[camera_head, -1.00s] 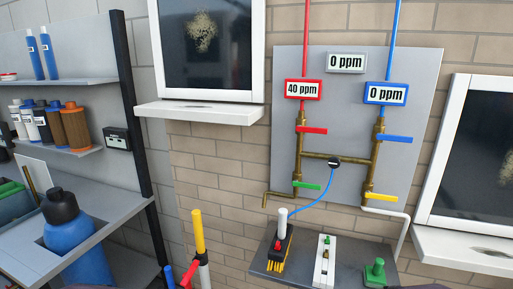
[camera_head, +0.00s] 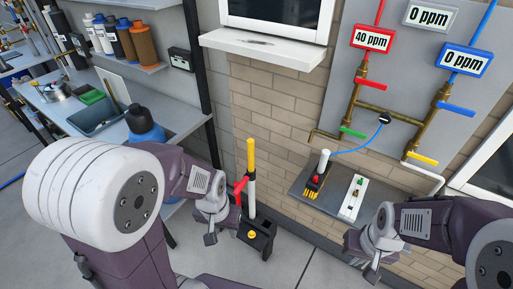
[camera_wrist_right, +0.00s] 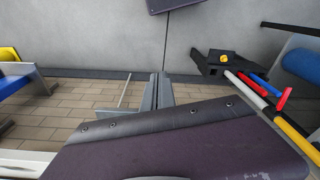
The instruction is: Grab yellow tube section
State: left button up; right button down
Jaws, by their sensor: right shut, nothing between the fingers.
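The yellow tube section (camera_head: 251,154) is the top part of an upright tube standing on the floor near the brick wall. A white section and a red handle (camera_head: 240,186) sit below it. In the right wrist view the yellow section (camera_wrist_right: 294,137) shows at the right edge, slanted. The tube stands in a black holder (camera_head: 262,246) with a yellow knob. My left gripper (camera_head: 222,232) is low, in front and left of the tube, apart from the yellow section; its jaw opening is unclear. My right gripper (camera_head: 362,258) is shut and empty, well right of the tube, below the wall shelf.
A grey wall shelf (camera_head: 335,205) holds a white-topped tube piece (camera_head: 323,162) and a white device (camera_head: 353,198). Pipes with coloured valves (camera_head: 375,107) are on the panel above. A workbench (camera_head: 180,112) with a blue bottle (camera_head: 143,124) stands left.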

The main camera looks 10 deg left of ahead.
aim_at(250, 142)
jog(key=i+j+z, duration=0.15)
jog(key=j+z, duration=0.3)
jog(key=j, duration=0.2)
jog(key=j+z, duration=0.45)
jog(key=j, duration=0.2)
jog(key=j+z, duration=0.45)
jog(key=j, duration=0.25)
jog(key=k+j+z, duration=0.2)
jog(key=j+z, duration=0.2)
jog(key=j, duration=0.25)
